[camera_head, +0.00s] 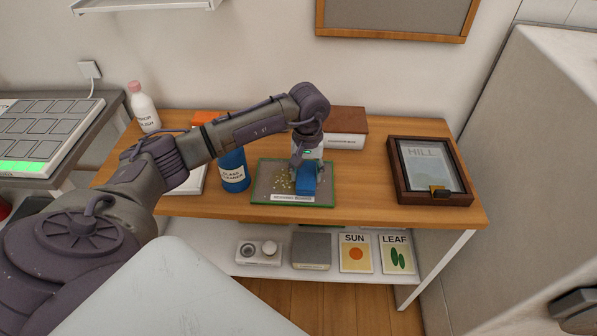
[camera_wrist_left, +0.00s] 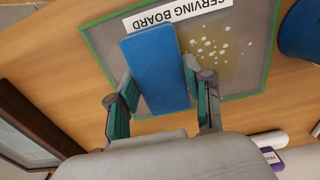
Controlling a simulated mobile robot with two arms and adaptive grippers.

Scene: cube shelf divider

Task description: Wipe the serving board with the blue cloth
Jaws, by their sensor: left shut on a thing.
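The serving board (camera_head: 263,192) lies on the wooden table, grey with a green edge and a white label strip along its front. It also shows in the left wrist view (camera_wrist_left: 258,40). A patch of pale crumbs or spots (camera_head: 283,181) marks its left-middle part. My left gripper (camera_head: 304,172) is shut on the blue cloth (camera_head: 305,186), a folded block over the right part of the board. In the left wrist view the blue cloth (camera_wrist_left: 156,68) sits between the two fingers, beside the spots. Whether it touches the board is unclear. My right gripper is out of view.
A blue glass cleaner bottle (camera_head: 234,172) stands close left of the board. A framed box (camera_head: 430,172) lies to the right. A brown-topped box (camera_head: 346,128) stands behind. The lower shelf (camera_head: 335,270) holds cards and boxes. Table between board and frame is clear.

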